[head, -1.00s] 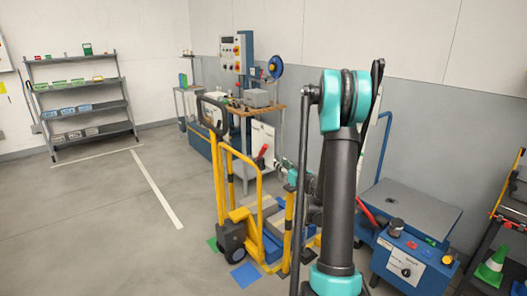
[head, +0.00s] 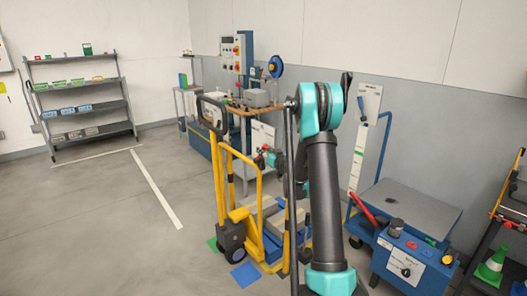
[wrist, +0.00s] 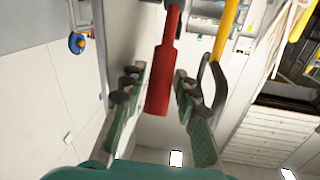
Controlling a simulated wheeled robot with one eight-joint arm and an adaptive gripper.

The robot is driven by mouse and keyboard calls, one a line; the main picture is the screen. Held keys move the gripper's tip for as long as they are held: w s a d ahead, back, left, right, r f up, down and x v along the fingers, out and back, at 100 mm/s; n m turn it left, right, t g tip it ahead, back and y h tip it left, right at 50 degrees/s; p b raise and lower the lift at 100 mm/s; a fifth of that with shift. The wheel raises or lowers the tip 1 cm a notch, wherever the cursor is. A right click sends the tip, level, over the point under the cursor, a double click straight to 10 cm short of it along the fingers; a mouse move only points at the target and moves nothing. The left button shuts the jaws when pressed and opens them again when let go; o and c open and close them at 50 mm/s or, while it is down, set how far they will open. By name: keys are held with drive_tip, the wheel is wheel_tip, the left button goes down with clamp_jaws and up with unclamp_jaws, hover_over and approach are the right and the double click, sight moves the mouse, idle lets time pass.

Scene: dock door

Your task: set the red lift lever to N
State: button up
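The red lever (wrist: 165,70) has a thick grip and shows large in the wrist view, between my fingers. My gripper (wrist: 159,80) is open, with a finger on each side of the lever and gaps visible between. In the head view my gripper (head: 267,157) is at the white panel (head: 262,131) behind the yellow truck, where only a bit of red (head: 265,147) shows beside it. The N mark and the lever's setting cannot be read.
The yellow hand truck (head: 245,215) stands left of my arm, close to the panel. A blue lift cart (head: 410,262) with a red handle (head: 363,207) stands at right. A second white panel with a blue lever (head: 361,107) is behind my arm. The floor at left is clear.

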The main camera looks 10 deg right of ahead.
drive_tip(key=shift+w, duration=0.1)
clamp_jaws()
drive_tip(key=shift+w+a+r, duration=0.1)
idle(0.5)
drive_tip(key=shift+w+a+r+g+h, duration=0.3)
drive_tip(key=shift+w+g, duration=0.25)
drive_tip(key=shift+g, duration=0.25)
drive_tip(key=shift+w+a+r+g+h, duration=0.2)
drive_tip(key=shift+w+a+r+g, duration=0.15)
drive_tip(key=shift+w+g, duration=0.35)
drive_tip(key=shift+w+a+r+n+g+h, duration=0.1)
drive_tip(key=shift+w+a+n+g+h, duration=0.1)
drive_tip(key=shift+w+a+g+h, duration=0.4)
drive_tip(key=shift+w+a+r+n+g+h, duration=0.1)
drive_tip(key=shift+w+n+g+h, duration=0.1)
drive_tip(key=shift+w+g, duration=0.65)
drive_tip(key=shift+s, duration=0.15)
